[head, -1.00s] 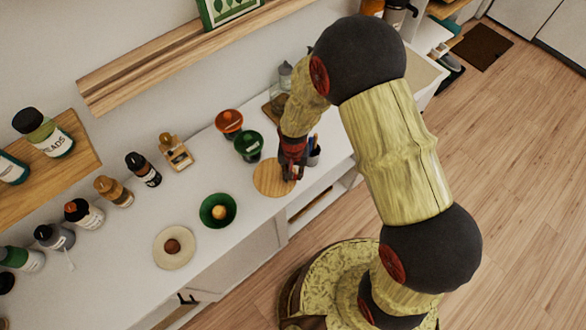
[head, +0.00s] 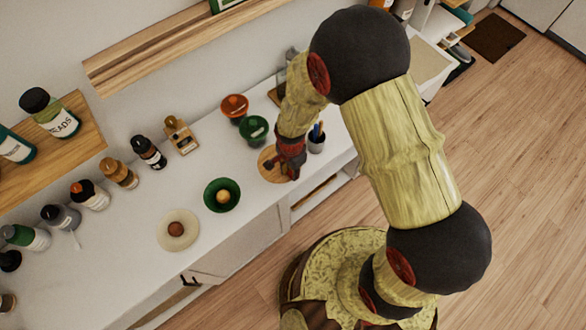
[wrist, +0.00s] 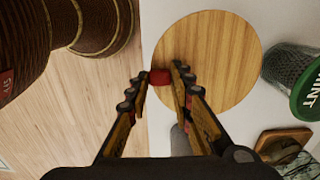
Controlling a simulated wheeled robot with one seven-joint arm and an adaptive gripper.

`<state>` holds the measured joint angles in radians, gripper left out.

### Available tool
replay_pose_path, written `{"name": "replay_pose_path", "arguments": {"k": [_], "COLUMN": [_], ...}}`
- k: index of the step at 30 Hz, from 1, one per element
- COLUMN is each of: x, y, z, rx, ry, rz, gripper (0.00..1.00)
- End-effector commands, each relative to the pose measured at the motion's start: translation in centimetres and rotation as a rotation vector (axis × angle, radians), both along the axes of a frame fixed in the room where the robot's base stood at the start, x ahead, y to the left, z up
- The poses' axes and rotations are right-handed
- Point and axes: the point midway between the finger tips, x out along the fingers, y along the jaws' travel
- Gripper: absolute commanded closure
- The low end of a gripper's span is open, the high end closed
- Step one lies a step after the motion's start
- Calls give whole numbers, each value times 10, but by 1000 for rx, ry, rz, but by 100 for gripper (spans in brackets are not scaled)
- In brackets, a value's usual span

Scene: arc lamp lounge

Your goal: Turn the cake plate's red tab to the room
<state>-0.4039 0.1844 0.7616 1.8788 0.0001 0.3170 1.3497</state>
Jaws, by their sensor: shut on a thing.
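The cake plate is a round, flat wooden disc (head: 268,168) on the white counter, with my gripper (head: 288,174) at its front right edge. In the wrist view the cake plate (wrist: 218,55) shows largely whole, its rim close to the counter's edge. Its red tab (wrist: 160,77) sits at the rim on the side toward the floor. My gripper (wrist: 159,82) has its two fingers on either side of the tab, shut on it. In the head view my gripper hides the tab.
A green cup (head: 254,130) and an orange-topped cup (head: 235,107) stand behind the plate. A dark pen cup (head: 316,142) is close on the right. A green bowl (head: 210,191) and a pale plate (head: 165,236) are to the left. Bottles line the wall side.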

Motion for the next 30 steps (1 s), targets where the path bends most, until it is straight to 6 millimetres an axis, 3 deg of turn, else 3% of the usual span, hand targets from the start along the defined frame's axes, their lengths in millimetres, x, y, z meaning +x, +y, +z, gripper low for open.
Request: {"name": "replay_pose_path", "arguments": {"k": [17, 18, 27, 30], "x": [-1, -1, -1, -1], "y": [2, 2, 2, 2], "z": [0, 0, 0, 0], "rx": [1, 1, 0, 0], "ry": [-1, -1, 0, 0], "rz": [-31, -31, -31, -31], "gripper": [100, 76, 59, 59]}}
